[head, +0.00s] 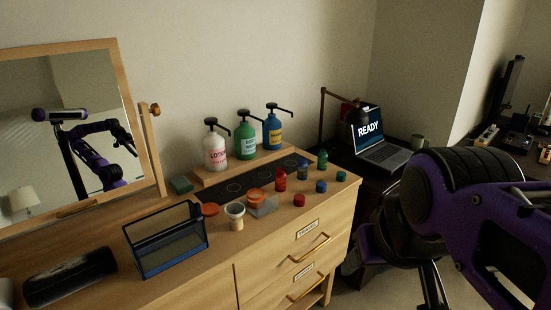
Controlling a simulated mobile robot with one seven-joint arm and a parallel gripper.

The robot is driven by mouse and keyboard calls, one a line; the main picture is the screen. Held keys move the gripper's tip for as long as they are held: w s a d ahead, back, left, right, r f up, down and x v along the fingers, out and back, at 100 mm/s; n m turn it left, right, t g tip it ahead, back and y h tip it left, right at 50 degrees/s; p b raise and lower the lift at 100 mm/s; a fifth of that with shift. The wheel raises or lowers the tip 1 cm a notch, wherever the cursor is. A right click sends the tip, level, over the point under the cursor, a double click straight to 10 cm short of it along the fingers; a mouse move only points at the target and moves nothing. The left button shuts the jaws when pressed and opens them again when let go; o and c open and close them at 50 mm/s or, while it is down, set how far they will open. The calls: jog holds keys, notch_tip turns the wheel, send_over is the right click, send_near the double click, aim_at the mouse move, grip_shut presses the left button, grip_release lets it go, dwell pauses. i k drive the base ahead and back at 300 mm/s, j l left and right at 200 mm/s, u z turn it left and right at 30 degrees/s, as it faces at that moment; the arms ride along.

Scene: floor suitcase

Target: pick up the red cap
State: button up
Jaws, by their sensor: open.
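A small red cap (299,200) lies on the wooden dresser top near its front edge, right of the middle. It stands apart from a blue cap (321,187) to its right and a red bottle (281,180) behind it. My arm fills the right side. My gripper (432,290) seems to show as dark spread prongs low in the picture, right of the dresser and well away from the red cap. It is open and nothing shows between the prongs. Its outline is hard to make out against the dark background.
A white cup (235,217), a clear box (262,206), an orange lid (210,210) and a mesh basket (166,243) stand left of the cap. A green bottle (322,159) and pump bottles (245,135) stand behind. A laptop (378,140) and lamp are at the back right.

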aim_at(298, 199)
jog(key=u, duration=0.75)
jog(key=i+l+u, duration=0.15)
jog(key=l+u, duration=0.25)
jog(key=i+l+u, duration=0.1)
jog(key=l+u, duration=0.55)
jog(key=l, duration=0.5)
